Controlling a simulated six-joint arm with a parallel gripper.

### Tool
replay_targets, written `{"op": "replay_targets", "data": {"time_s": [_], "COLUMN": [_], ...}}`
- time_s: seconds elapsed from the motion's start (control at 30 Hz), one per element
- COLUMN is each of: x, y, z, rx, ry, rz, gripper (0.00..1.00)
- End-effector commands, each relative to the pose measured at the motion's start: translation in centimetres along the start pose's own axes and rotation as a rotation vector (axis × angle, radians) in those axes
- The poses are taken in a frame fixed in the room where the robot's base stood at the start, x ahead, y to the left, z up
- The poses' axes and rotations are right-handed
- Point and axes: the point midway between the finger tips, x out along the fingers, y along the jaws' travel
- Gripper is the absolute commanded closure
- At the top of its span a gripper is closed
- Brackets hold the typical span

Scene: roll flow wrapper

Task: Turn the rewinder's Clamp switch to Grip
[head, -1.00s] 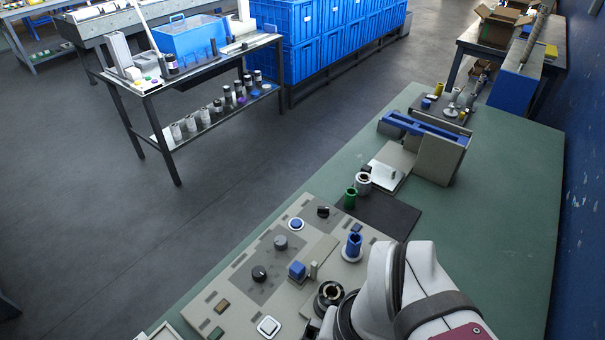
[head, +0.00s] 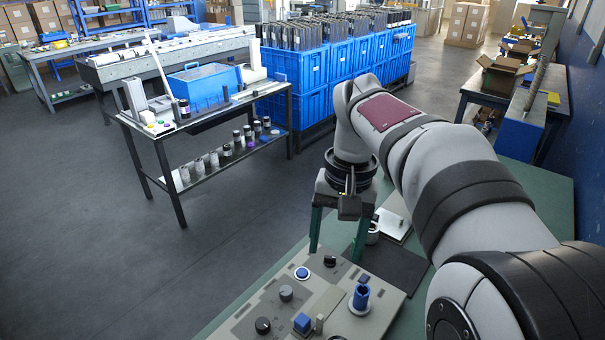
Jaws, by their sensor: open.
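A light grey control panel (head: 240,329) lies on the green bench at the bottom centre. It carries a black knob (head: 263,326), a grey knob (head: 286,293), a round blue button (head: 302,273) and another black knob (head: 330,261) at its far end. Their labels are too small to read, so I cannot tell which is the Clamp switch. My gripper (head: 338,252) points down over the panel's far end, with its two dark green fingers spread apart. The far black knob shows between the fingers. Nothing is held, and I cannot tell how high the fingertips are.
A blue block (head: 301,323) and a blue cylinder on a white base (head: 361,297) stand on the panel's right part. A dark mat (head: 391,266) and a pale plate (head: 395,223) lie beyond. My arm hides much of the bench. A rack of blue crates (head: 305,70) stands behind.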

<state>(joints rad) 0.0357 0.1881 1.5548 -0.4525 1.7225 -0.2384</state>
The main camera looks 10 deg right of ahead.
Motion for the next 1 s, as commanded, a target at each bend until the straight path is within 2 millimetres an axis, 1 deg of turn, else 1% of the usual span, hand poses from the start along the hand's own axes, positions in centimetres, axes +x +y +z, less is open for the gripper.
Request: {"op": "replay_targets", "data": {"time_s": [0.03,0.07,0.1,0.17,0.2,0.3,0.4,0.47,0.63,0.73,1.0], "x": [0.3,0.5,1.2,2.6,3.8,6.7,8.7,9.3,10.4,11.9,20.2], "y": [-0.7,-1.1,-1.5,-1.9,-2.0,-2.0,-1.9,-1.8,-1.7,-1.6,-1.2], "z": [-4.1,-6.5,-9.4,-13.2,-15.3,-18.6,-20.1,-20.5,-20.8,-20.7,-21.1], "rx": [-0.014,-0.025,-0.037,-0.051,-0.058,-0.068,-0.073,-0.074,-0.080,-0.076,-0.075], "ry": [0.002,0.005,0.010,0.018,0.024,0.036,0.045,0.049,0.047,0.047,0.047], "rz": [0.013,0.021,0.031,0.043,0.050,0.059,0.062,0.064,0.068,0.065,0.063], "gripper": [0.30,0.30,0.30,0.30,0.30,0.30,0.30,0.30,0.30,0.30,0.30]}}
